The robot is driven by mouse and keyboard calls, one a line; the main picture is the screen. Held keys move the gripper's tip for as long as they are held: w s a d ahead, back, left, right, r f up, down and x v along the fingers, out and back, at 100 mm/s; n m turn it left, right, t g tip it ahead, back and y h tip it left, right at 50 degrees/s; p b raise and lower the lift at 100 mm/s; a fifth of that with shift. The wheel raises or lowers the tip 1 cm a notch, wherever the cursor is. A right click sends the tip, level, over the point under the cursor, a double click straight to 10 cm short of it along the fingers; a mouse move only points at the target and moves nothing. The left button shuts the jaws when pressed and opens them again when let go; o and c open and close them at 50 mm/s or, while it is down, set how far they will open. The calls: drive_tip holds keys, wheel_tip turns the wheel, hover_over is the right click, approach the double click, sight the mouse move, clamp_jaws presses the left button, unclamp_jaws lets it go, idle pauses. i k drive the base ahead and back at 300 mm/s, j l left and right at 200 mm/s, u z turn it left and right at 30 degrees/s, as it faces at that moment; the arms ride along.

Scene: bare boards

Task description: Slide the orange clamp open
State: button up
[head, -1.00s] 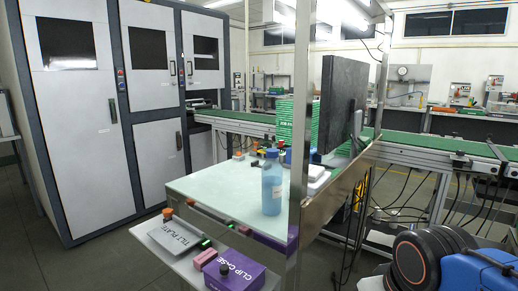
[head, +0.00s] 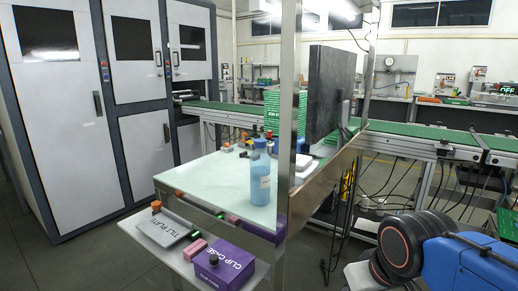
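A small orange piece (head: 156,206) shows at the back left corner of the lower shelf, by the grey plate marked TILT PLATE (head: 166,229). It may be the orange clamp, but it is too small to tell its shape or whether it is slid open or closed. Another small orange spot (head: 180,194) shows at the table's left front edge. A purple box marked CLIP CASE (head: 234,263) sits at the shelf's front right, with a dark round knob on it. A pink block (head: 195,249) and a green piece (head: 194,236) lie between plate and box. My gripper is not in view.
A pale green table (head: 215,182) stands above the shelf, with a blue bottle (head: 262,178) and a metal post (head: 290,120) at its right.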

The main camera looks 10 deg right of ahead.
sight(244, 135)
drive_tip(key=u, duration=1.2)
drive_tip(key=i+j+u, duration=0.25)
drive_tip(key=i+u, duration=0.15)
drive_tip(key=i+j+u, duration=0.1)
drive_tip(key=i+u, duration=0.25)
drive_tip(key=i, duration=0.2)
drive_tip(key=i+z, duration=0.15)
drive_tip(key=i, duration=0.7)
drive_tip(key=i+z, duration=0.2)
drive_tip(key=i, duration=0.65)
drive_tip(key=i+l+z, duration=0.1)
drive_tip(key=i+z, duration=0.35)
drive_tip(key=i+j+z, duration=0.1)
drive_tip(key=i+z, duration=0.35)
drive_tip(key=i+j+z, duration=0.3)
drive_tip(key=i+z, duration=0.15)
drive_tip(key=i, duration=0.15)
